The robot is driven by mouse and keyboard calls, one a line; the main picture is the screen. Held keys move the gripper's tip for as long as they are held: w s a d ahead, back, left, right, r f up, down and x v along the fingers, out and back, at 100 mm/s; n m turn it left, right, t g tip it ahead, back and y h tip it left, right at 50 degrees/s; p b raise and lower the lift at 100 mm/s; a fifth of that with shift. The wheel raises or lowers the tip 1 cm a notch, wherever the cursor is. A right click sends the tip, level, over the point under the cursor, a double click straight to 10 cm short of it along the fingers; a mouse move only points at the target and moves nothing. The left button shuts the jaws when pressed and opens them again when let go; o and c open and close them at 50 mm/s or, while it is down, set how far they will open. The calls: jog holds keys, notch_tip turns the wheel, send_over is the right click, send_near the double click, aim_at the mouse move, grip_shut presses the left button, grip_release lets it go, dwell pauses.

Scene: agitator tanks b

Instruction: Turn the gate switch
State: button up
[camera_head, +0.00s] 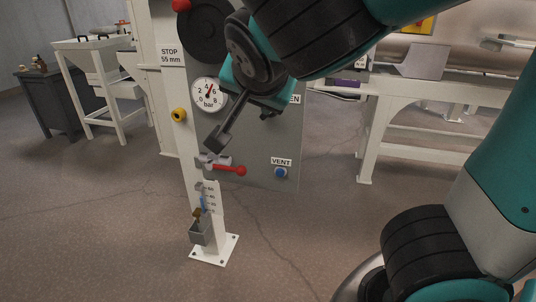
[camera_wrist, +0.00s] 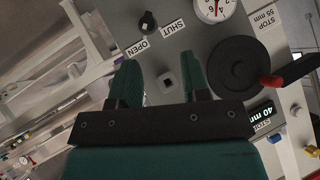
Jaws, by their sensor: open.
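A small black knob (camera_wrist: 147,22), which looks like the gate switch, sits on the grey panel (camera_wrist: 190,35) beside the labels SHUT (camera_wrist: 174,29) and OPEN (camera_wrist: 138,46) in the wrist view. Its pointing direction is too small to tell. My gripper (camera_wrist: 163,75) is open, its two teal fingers apart and empty-looking, with the knob beyond and slightly left of the fingertips. A small square fitting (camera_wrist: 166,82) shows between the fingers; I cannot tell its depth. In the head view my gripper (camera_head: 262,105) is in front of the panel and hides the knob; only the end of the OPEN label shows.
A black handwheel (camera_wrist: 238,62) with a red knob (camera_wrist: 271,80) is right of the fingers. The head view shows a pressure gauge (camera_head: 208,93), a red-handled lever (camera_head: 230,170), a blue VENT button (camera_head: 280,172) and a yellow button (camera_head: 179,115). White benches stand behind.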

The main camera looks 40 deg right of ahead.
jog(key=d+f+m+t+h+b, duration=0.35)
jog(key=f+m+b, duration=0.25)
jog(key=b, duration=0.5)
jog(key=shift+g, duration=0.45)
jog(key=b+x, duration=0.4)
jog(key=x, duration=1.2)
jog(key=shift+w+d+b, duration=0.25)
jog(key=shift+b, duration=0.05)
jog(key=c, duration=0.6)
